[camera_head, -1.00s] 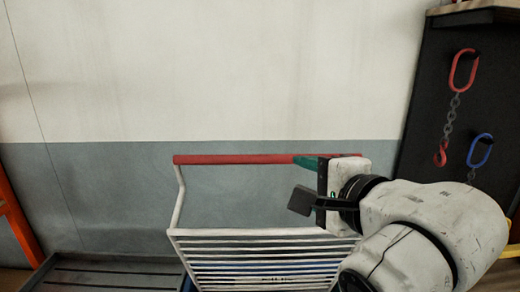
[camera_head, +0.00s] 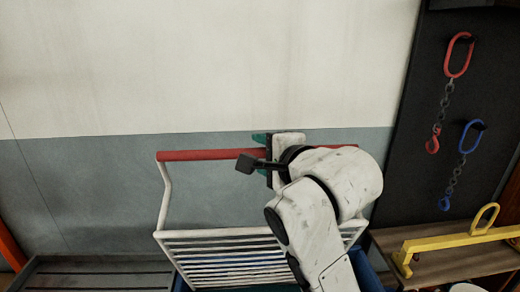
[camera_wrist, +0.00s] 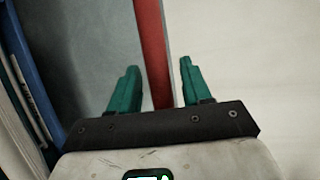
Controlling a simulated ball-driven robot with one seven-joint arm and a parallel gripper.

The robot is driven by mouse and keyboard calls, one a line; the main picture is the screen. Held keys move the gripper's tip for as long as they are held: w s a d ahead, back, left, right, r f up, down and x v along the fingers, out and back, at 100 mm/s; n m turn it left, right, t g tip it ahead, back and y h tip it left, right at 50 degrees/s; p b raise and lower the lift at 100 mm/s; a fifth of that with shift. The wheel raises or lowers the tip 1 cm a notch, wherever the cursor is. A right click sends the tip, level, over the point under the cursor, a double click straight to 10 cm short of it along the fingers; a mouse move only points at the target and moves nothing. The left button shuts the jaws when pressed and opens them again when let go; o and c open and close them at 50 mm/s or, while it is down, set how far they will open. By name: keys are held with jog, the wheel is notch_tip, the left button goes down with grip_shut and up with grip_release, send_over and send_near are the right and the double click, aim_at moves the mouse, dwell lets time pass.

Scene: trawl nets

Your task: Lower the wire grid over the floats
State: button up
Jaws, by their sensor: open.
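The white wire grid (camera_head: 225,250) has slanted parallel bars and side arms that rise to a red handle bar (camera_head: 200,155). My gripper (camera_head: 262,152) is at the middle of the red bar in the head view. In the wrist view, the green fingers of my gripper (camera_wrist: 159,66) stand apart, with the red bar (camera_wrist: 153,45) between them and a gap visible on each side. The jaws are open. My arm hides part of the grid's right side. No floats are visible.
Parts of a blue container (camera_head: 368,275) show below the grid. On the right are a dark panel with hanging red (camera_head: 459,55) and blue (camera_head: 472,137) chain hooks and a shelf with a yellow lifting frame (camera_head: 455,240). A grey wall (camera_head: 90,185) stands behind.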

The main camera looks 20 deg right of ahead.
jog(key=shift+w+f, duration=0.2)
jog(key=shift+w, duration=0.45)
jog(key=shift+c, duration=0.3)
grip_shut()
